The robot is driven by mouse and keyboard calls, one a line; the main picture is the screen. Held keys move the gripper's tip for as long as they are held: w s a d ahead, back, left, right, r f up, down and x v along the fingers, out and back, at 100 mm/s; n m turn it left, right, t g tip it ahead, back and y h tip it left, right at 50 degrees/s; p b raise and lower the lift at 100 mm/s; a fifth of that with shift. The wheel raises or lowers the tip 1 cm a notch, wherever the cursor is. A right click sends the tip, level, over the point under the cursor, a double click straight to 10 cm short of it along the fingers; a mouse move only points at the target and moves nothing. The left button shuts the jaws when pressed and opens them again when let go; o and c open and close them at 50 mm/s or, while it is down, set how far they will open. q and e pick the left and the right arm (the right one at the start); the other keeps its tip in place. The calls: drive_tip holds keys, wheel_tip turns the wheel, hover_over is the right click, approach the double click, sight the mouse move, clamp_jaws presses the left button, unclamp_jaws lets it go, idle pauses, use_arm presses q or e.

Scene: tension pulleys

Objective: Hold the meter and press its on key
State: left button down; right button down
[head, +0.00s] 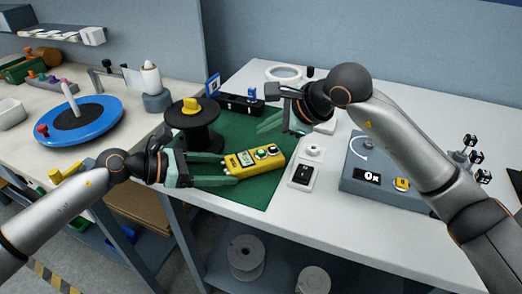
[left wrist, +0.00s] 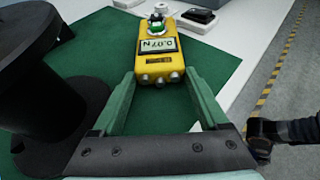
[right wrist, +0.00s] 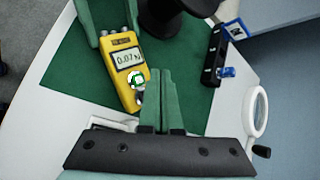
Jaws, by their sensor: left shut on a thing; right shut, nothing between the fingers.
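The yellow meter (head: 240,168) is held above or at the green mat, its display reading 0.07 N in the right wrist view (right wrist: 126,58). A round green key with a white ring (right wrist: 137,78) is on its face, at the end away from my left gripper. My left gripper (head: 230,169) is shut on the meter's near end, one finger on each side, as the left wrist view (left wrist: 160,78) shows. My right gripper (head: 264,127) is shut and empty. Its fingertips (right wrist: 155,73) appear beside the green key in the right wrist view; I cannot tell the height gap.
A black spool (head: 194,128) stands left of the meter on the green mat (head: 262,190). A black-and-white switch box (head: 303,176) and a grey unit with a dial (head: 365,160) stand to the right. A blue-ended black fixture (head: 238,104) lies behind.

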drive_tip(key=shift+r, duration=1.15)
use_arm(q)
unclamp_jaws()
